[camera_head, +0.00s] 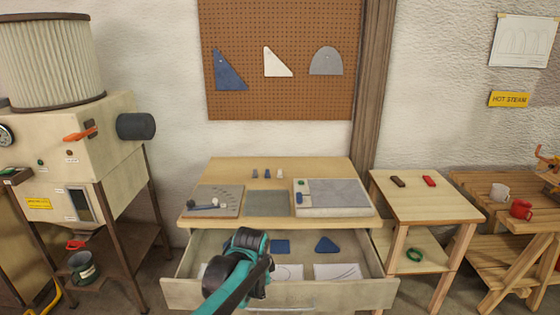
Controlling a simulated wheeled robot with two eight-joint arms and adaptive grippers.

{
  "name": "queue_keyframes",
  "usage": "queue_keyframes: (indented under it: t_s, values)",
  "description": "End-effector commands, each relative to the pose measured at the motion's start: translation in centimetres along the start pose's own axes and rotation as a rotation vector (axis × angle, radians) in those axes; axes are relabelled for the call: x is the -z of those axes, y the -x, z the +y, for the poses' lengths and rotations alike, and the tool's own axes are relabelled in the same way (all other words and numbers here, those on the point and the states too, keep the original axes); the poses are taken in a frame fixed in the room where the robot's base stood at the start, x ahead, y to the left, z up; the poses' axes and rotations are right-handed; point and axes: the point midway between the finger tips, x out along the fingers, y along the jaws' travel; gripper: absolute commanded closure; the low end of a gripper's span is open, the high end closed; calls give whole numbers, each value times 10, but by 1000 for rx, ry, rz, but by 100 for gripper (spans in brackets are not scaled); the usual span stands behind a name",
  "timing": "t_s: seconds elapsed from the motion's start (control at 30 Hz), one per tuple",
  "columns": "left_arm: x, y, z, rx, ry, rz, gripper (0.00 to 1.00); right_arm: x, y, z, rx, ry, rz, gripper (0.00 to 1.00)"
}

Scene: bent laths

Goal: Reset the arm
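One of my arms, teal and black, rises from the bottom edge left of the middle in the head view. It bends over the open drawer (181,291) of the workbench. Only arm links and joints show clearly; I see no fingertips, and nothing held is visible. The arm hides part of the drawer's left half and its front. My other arm is not in view.
The bench top (222,169) bears a grey plate (227,198), a dark mat (268,204) and a pale block (345,197). Blue pieces, including a triangle (327,245), lie in the drawer. A side table (420,205) stands right, a steam machine (98,140) left.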

Motion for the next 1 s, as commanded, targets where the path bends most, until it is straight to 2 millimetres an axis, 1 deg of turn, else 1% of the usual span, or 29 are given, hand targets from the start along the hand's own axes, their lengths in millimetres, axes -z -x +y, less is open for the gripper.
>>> queue_keyframes:
  t_s: [0.03,0.1,0.2,0.33,0.4,0.5,0.6,0.7,0.8,1.0]
  values:
    - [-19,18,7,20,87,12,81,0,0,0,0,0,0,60]
    - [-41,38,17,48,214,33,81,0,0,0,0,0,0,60]
    - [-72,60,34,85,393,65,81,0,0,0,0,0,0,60]
    - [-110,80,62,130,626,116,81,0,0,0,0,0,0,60]
    - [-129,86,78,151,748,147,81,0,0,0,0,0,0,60]
    - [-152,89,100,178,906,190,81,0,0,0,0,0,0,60]
    - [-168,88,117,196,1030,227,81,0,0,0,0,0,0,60]
    - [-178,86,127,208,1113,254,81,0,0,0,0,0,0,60]
    - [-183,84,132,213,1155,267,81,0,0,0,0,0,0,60]
    - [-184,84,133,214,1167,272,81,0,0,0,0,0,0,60]
